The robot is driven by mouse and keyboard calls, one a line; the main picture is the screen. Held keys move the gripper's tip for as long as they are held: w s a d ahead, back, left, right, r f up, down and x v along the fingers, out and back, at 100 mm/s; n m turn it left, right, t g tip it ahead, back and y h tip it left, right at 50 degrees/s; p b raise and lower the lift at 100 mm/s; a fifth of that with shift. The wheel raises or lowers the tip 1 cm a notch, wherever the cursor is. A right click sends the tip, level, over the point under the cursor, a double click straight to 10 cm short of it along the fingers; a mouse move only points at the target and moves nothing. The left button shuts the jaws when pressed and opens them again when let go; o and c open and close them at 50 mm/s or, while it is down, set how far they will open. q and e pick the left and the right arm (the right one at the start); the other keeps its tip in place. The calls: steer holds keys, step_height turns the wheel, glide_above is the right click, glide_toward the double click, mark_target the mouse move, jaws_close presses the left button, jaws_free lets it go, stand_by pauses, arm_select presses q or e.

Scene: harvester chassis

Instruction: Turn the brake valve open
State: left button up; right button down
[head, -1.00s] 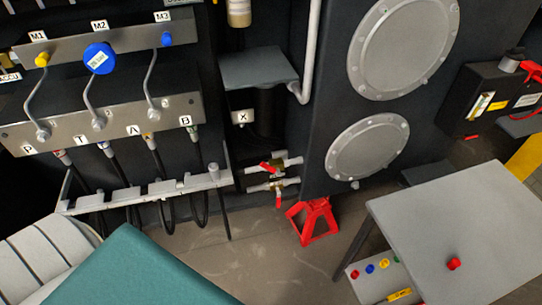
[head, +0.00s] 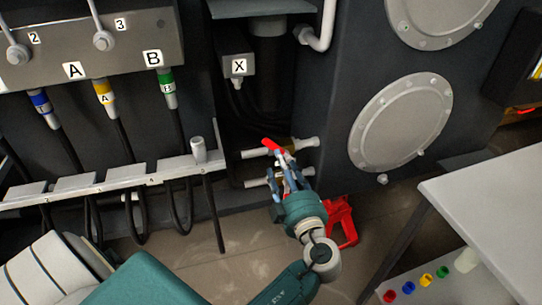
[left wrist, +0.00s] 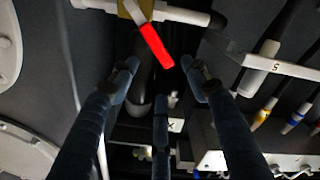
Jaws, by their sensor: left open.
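Two white pipes, one above the other, carry the valves below the X box. The upper valve has a red lever (head: 272,146) on a brass body, angled up to the left. In the left wrist view the red lever (left wrist: 157,47) slants from the brass valve body (left wrist: 133,8) toward the space between my fingertips. My left gripper (head: 284,172) is open, its fingers spread in front of the valves; it also shows in the left wrist view (left wrist: 159,75). No grip on the lever shows. The lower valve's handle is hidden behind my gripper. My right gripper is not in view.
A red stand (head: 343,222) is on the floor just right of my gripper. A grey rail (head: 120,175) and hoses lie to the left. A grey table (head: 490,205) stands at the right. The X box (head: 237,66) hangs above the pipes.

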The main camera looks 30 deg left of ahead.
mark_target(272, 144)
arm_select(q)
steer(key=x, duration=0.4)
steer(key=p+x, duration=0.1)
steer(key=x, duration=0.4)
steer(key=shift+a+r+p, duration=0.15)
steer(key=shift+r+p, duration=0.1)
steer(key=shift+p, duration=0.05)
steer(key=shift+w+a+f, duration=0.1)
steer(key=shift+w+a, duration=0.4)
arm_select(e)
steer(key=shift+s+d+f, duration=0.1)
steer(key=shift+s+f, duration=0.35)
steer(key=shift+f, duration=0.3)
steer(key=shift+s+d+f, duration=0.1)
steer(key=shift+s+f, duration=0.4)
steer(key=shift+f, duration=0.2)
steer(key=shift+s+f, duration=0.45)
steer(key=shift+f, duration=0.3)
arm_select(q)
jaws_close()
